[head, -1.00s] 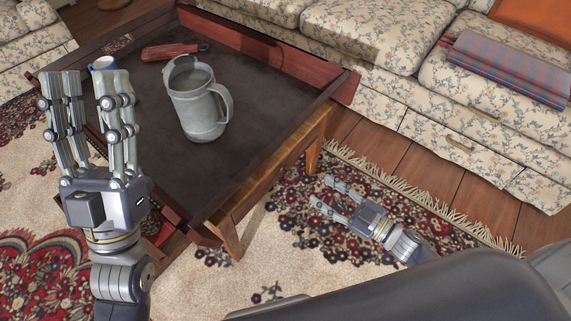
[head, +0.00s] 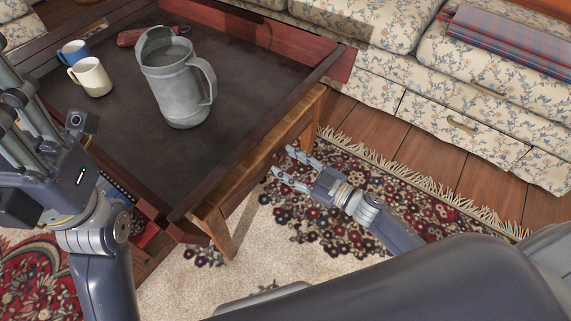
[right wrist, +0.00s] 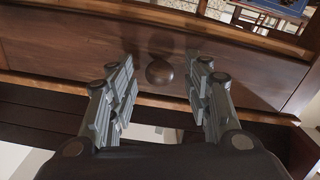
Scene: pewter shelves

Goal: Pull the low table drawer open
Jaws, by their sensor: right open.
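The low table (head: 265,145) has a dark recessed top with a raised red-brown rim. In the right wrist view, the wooden drawer front (right wrist: 70,52) faces me with one round dark knob (right wrist: 160,73). My right gripper (right wrist: 162,68) is open, with one finger to each side of the knob; I cannot tell whether they touch it. In the head view my right gripper (head: 284,165) points at the table's right side, and the drawer front is hidden there. My left gripper (head: 22,120) is at the left edge, its fingertips partly cut off.
A metal pitcher (head: 178,85), a cream mug (head: 91,77), a blue mug (head: 73,52) and a red-handled tool (head: 135,37) rest on the tabletop. A floral sofa (head: 425,105) stands behind. A fringed rug (head: 330,215) lies beneath my right gripper.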

